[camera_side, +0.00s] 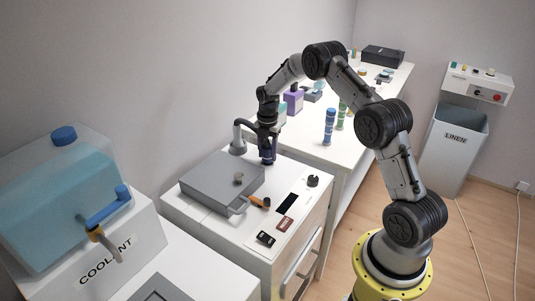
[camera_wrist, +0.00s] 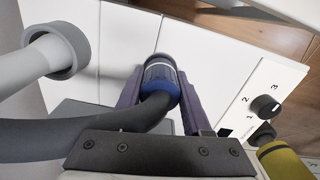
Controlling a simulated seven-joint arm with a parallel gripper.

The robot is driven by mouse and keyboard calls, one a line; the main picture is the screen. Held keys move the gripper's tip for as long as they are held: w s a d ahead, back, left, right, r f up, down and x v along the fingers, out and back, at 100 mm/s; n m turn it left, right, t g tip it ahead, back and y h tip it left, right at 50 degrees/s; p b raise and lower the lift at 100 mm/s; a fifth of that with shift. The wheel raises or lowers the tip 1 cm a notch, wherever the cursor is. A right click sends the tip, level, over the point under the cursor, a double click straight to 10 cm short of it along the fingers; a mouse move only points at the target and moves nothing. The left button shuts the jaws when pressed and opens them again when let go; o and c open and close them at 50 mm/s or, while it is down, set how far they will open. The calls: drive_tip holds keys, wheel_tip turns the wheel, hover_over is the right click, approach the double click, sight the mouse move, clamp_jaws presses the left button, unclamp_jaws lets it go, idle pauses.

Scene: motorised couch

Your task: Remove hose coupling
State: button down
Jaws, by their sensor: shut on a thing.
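The hose coupling (camera_wrist: 161,76) is a dark blue, ribbed cylinder with a light ring, in the middle of the wrist view. A thick dark hose (camera_wrist: 60,138) runs from it to the left edge. My gripper (camera_wrist: 158,92) is shut on the coupling, one finger on each side. A grey bent pipe with a wide collar (camera_wrist: 66,50) stands to the left, apart from the coupling. In the side view my gripper (camera_side: 268,139) points down over the back of the white cabinet (camera_side: 225,230), beside the pipe (camera_side: 238,140). The coupling's far end is hidden.
A grey lid (camera_side: 222,180) with a handle covers the cabinet's left part. A dial (camera_side: 313,181) and an orange-tipped lever (camera_side: 262,202) are on top. A coolant tank (camera_side: 60,200) stands left. Bottles (camera_side: 329,127) stand on the table behind; a linen bin (camera_side: 453,150) is right.

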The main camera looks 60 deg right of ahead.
sight(267, 146)
drive_tip(key=shift+r, duration=1.55)
drive_tip(key=shift+r, duration=3.45)
